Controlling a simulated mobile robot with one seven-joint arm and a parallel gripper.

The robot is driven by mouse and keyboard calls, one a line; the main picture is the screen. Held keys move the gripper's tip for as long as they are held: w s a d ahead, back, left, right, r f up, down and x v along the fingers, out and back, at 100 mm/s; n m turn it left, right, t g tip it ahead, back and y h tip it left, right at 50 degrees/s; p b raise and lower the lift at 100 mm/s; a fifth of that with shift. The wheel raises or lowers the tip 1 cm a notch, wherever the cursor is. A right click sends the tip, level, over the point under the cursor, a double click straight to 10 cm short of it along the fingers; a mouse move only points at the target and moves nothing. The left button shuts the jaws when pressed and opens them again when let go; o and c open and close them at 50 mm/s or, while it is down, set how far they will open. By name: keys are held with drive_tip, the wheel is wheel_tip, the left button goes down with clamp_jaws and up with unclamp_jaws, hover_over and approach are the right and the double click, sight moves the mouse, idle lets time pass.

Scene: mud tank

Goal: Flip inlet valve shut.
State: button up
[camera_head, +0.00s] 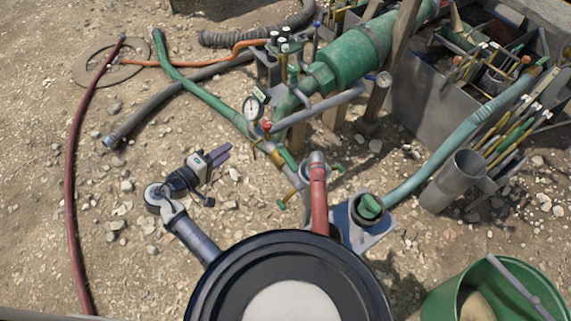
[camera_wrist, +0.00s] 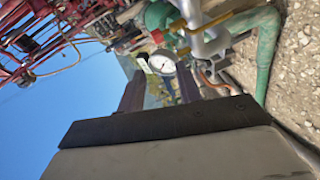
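A pipe line with a green hose runs to the right of my gripper (camera_head: 226,151). On it sits a valve with a yellow lever (camera_head: 256,147) and a red knob beneath a round white gauge (camera_head: 251,108). Another brass-coloured stem with green ends (camera_head: 290,197) stands lower down the line. I cannot tell which is the inlet valve. My gripper is open and empty, left of the line and apart from it. In the wrist view the gauge (camera_wrist: 161,64) shows near the fingertips, with a yellow lever (camera_wrist: 222,20) above right; the fingers (camera_wrist: 160,88) touch nothing.
A green cylinder (camera_head: 357,50) and grey pipe stand behind the line. A tool bin (camera_head: 428,98) and a green bucket (camera_head: 455,300) lie farther right.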

drive_tip(key=s+d+f+m+g+h+b, duration=0.1)
drive_tip(key=s+d+f+m+g+h, duration=0.15)
drive_tip(key=s+d+f+h, duration=0.45)
drive_tip(key=shift+n+g+y, duration=0.25)
drive_tip(key=shift+n+y, duration=0.1)
drive_tip(key=shift+y, duration=0.25)
drive_tip(key=x, duration=0.5)
drive_tip(key=r+x, duration=0.1)
drive_tip(key=x, duration=0.8)
drive_tip(key=shift+w+d+r+b, duration=0.2)
drive_tip(key=shift+w+r+b, duration=0.1)
drive_tip(key=shift+w+r, duration=0.1)
clamp_jaws()
